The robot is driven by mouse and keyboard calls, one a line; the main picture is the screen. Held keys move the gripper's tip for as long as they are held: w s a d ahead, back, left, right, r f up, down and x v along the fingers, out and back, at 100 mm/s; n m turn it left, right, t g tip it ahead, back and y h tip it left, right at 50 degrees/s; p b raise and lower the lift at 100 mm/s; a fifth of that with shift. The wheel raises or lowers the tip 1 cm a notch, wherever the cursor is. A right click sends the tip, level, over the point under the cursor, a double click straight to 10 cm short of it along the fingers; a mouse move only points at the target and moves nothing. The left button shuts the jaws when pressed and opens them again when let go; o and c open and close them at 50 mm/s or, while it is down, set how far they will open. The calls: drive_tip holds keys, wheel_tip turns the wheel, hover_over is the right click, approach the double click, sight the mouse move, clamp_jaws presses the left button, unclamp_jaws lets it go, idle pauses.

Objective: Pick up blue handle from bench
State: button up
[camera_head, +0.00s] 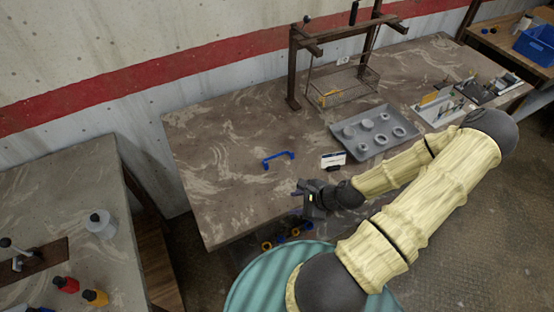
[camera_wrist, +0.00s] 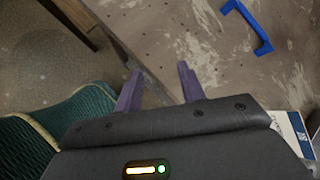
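The blue handle (camera_head: 278,159) lies on the stone-patterned bench (camera_head: 215,170), left of a small white-and-blue card. In the wrist view the blue handle (camera_wrist: 248,24) shows at the upper right, beyond and to the right of my fingers. My gripper (camera_head: 300,190) is near the bench's front edge, in front of the handle and apart from it. In the wrist view my gripper (camera_wrist: 158,86) has its two purple-grey fingers spread with nothing between them.
A grey tray (camera_head: 374,152) with several round grey parts sits to the right. A dark rack frame (camera_head: 293,75) with a wire basket (camera_head: 343,85) stands behind. The card (camera_head: 333,160) stands beside the handle. The bench left of the handle is clear.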

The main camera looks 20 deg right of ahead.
drive_tip(key=d+m+t, duration=0.1)
drive_tip(key=m, duration=0.1)
drive_tip(key=w+d+m+t+h, duration=0.1)
drive_tip(key=d+m+t, duration=0.1)
drive_tip(key=w+d+r+m+t, duration=0.1)
drive_tip(key=m, duration=0.2)
drive_tip(key=shift+d+b, duration=0.15)
drive_tip(key=shift+b, duration=0.15)
drive_tip(key=d+m+t+h, duration=0.1)
drive_tip(key=m, duration=0.1)
drive_tip(key=d+r+m+t+h, duration=0.1)
drive_tip(key=d, duration=0.1)
drive_tip(key=d+r+m+t+h, duration=0.1)
drive_tip(key=d+m, duration=0.1)
drive_tip(key=shift+w+d+r+m, duration=0.15)
drive_tip(key=shift+w+r+m, duration=0.05)
drive_tip(key=shift+w+m, duration=0.1)
drive_tip(key=shift+f, duration=0.1)
